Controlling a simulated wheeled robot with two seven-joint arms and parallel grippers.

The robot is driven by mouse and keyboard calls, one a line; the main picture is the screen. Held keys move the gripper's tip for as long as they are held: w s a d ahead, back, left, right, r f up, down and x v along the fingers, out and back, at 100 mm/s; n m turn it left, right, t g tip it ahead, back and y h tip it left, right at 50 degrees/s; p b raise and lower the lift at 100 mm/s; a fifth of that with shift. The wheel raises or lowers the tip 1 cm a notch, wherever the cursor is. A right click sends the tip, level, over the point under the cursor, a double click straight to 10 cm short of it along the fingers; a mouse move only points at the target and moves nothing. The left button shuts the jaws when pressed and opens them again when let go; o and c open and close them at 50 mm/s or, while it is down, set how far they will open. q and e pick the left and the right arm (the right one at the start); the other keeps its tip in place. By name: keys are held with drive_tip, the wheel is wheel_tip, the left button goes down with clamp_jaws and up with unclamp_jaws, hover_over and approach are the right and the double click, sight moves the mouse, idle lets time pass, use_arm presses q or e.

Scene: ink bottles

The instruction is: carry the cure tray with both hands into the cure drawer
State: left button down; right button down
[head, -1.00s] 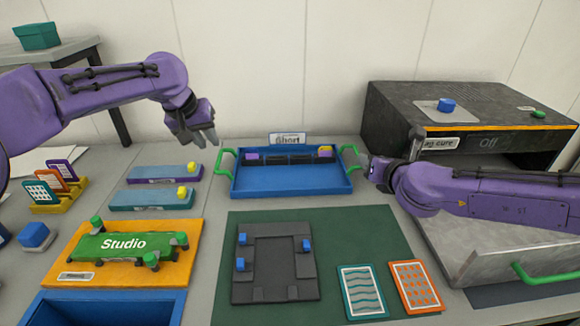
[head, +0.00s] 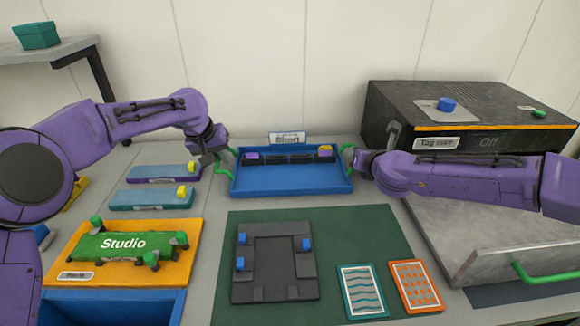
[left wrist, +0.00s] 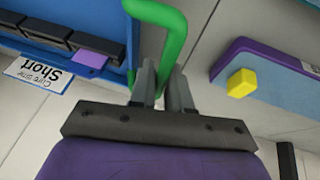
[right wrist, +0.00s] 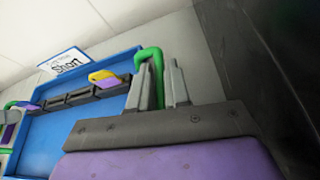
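The blue cure tray (head: 290,186) rests on the table at the back middle, with a green handle at each end and a row of dark blocks along its back. My left gripper (head: 222,160) is at its left handle (left wrist: 172,40), which lies between the closed-in fingers. My right gripper (head: 353,162) is at its right handle (right wrist: 151,54), also between close-set fingers. The cure drawer (head: 440,235) is pulled out below the dark cure box (head: 440,105) at right; my right arm hides part of it.
A sign (head: 287,138) reading Short stands behind the tray. A green mat (head: 375,235) with a dark fixture (head: 275,262) and two cards lies in front. An orange board (head: 190,240) is front left. The drawer's front has a green handle (head: 545,274).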

use_arm(q)
drive_tip(key=shift+r, duration=0.1)
use_arm(e)
drive_tip(key=shift+r, duration=0.1)
